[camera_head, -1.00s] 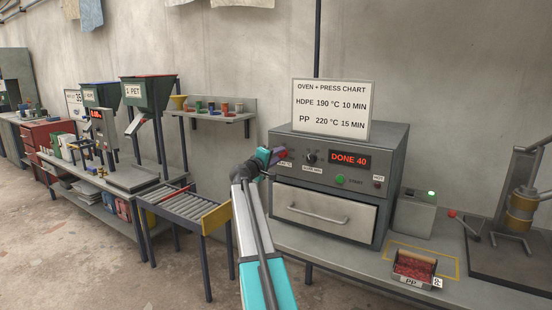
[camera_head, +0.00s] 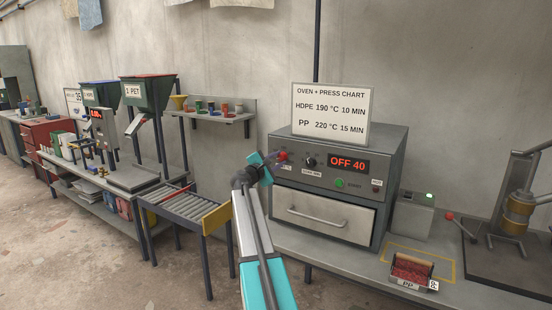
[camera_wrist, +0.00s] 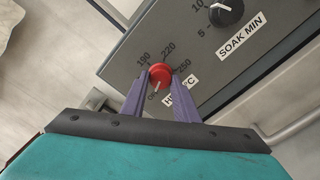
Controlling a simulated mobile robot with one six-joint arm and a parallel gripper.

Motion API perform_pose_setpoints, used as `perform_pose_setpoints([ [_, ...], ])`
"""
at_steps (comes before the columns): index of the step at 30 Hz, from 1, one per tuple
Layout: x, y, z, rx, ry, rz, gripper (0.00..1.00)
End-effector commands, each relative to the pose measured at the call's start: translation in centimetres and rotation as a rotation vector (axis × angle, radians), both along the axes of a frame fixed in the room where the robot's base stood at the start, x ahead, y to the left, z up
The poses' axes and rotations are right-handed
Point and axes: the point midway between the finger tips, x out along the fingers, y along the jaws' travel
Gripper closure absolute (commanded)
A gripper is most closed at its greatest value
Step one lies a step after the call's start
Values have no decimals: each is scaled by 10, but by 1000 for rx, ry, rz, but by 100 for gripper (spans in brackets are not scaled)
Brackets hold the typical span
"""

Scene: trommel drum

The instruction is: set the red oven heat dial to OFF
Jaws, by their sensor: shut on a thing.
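The red heat dial (camera_wrist: 160,73) is on the grey oven's panel (camera_head: 330,177). The marks 190, 220 and 250 are around it, and its pale pointer line points down toward the partly hidden OFF mark. My gripper (camera_wrist: 160,78) has its two purple fingers on either side of the dial and is shut on it. In the head view the dial (camera_head: 283,156) shows just beyond my gripper (camera_head: 276,159). The oven display (camera_head: 347,163) reads OFF 40. The dial's label is partly covered by a finger.
The black soak-minutes dial (camera_wrist: 226,11) is close beside the red one. The green start button (camera_head: 340,183) and oven drawer handle (camera_head: 317,217) are on the same front. A roller table (camera_head: 190,205) stands left; a PP tray (camera_head: 411,272) lies right.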

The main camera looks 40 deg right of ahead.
Motion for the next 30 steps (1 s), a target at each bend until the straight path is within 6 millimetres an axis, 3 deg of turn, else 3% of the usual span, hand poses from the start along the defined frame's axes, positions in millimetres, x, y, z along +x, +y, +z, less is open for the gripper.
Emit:
perform_pose_setpoints([
  [9,-5,-4,3,-36,133,-11,95],
  [23,-5,-4,2,-40,152,-11,95],
  [24,-5,-4,2,-40,152,-11,71],
  [27,-4,-3,1,-39,151,-10,54],
  [30,-3,-2,1,-38,150,-7,54],
])
